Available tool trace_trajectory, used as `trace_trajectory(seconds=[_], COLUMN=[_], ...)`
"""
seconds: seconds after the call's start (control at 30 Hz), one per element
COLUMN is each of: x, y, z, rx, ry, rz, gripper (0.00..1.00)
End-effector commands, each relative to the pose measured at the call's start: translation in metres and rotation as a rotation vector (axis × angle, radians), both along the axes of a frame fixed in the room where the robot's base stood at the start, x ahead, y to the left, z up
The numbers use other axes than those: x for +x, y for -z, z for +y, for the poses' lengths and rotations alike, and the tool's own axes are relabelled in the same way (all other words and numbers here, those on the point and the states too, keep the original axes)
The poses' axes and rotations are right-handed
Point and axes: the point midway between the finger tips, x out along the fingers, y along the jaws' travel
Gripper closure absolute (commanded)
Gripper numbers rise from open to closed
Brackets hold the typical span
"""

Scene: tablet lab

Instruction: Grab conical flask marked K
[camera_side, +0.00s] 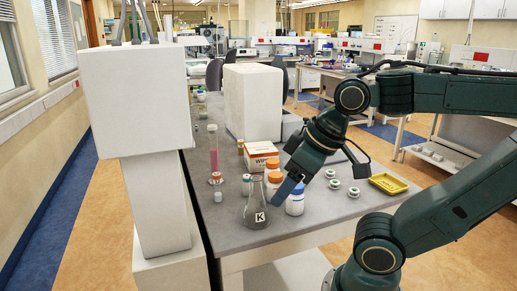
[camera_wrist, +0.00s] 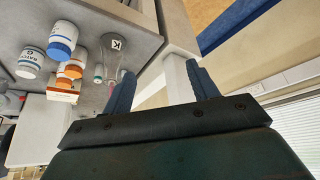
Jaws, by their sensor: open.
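The conical flask marked K (camera_side: 256,214) is clear glass with a white K label. It stands upright near the front edge of the grey bench in the side view. My gripper (camera_side: 289,188) is just right of the flask and above the bench, its blue fingers pointing down toward it. In the wrist view, the flask (camera_wrist: 114,58) lies to the left of the left finger, outside the gap between the fingers. My gripper (camera_wrist: 163,88) is open there, with nothing between its fingers. Whether a finger touches the flask I cannot tell.
A white bottle with a blue cap (camera_side: 295,204) stands close right of the flask. A pink tube (camera_side: 214,154) stands left. Small jars (camera_side: 334,184) and a yellow tray (camera_side: 389,184) lie right. A white block (camera_side: 252,102) stands behind.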

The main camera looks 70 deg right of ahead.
Motion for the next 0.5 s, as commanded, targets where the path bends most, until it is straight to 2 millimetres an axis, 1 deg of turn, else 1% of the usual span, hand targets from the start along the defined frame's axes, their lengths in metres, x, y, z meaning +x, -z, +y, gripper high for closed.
trace_trajectory(seconds=[0.27,0.5], x=[0.005,0.024], y=[0.002,0.011], z=[-0.003,-0.017], rx=[-0.020,-0.116], ry=[-0.013,-0.077], rz=[0.016,0.090], gripper=[0.41,0.41])
